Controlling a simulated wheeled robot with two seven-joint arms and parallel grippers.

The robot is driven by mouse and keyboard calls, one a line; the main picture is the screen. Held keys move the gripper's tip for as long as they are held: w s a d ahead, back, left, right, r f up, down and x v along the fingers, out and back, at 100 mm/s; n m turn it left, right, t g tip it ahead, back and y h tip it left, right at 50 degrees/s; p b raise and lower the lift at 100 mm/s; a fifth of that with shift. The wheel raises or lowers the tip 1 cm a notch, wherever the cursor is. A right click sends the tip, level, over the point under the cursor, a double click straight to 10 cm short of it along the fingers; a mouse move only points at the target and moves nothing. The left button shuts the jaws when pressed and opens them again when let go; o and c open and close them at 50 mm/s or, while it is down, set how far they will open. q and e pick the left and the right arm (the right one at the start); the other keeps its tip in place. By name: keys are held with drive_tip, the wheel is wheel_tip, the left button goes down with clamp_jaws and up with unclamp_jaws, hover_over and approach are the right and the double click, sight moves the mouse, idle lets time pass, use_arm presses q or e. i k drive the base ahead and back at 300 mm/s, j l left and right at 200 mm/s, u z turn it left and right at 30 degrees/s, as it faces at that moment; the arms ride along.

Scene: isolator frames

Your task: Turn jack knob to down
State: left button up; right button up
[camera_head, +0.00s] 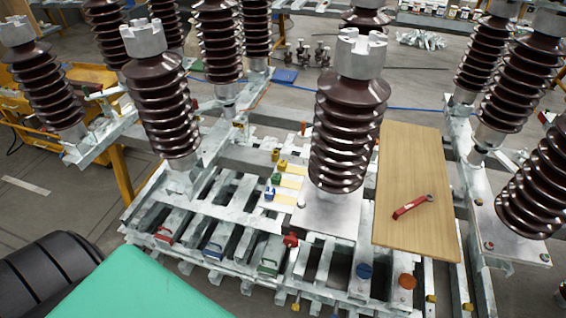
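A metal frame (195,213) carries tall brown ribbed insulators, one of which (350,125) stands on a plate at its middle. Several coloured parts that could be knobs sit along the front of the frame: a red one (291,240), a round blue one (364,270) and a round orange one (407,281). I cannot tell which is the jack knob, or which way it is turned. Neither of my grippers is in view, and none touches the frame.
A wooden board (410,175) lies right of the middle insulator, with a red-handled tool (412,207) on it. A teal surface (138,287) is at the bottom left. A yellow cart (22,112) stands at the far left. Other insulators rise at left and right.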

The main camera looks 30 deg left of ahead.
sight(291, 242)
drive_tip(key=u, duration=0.85)
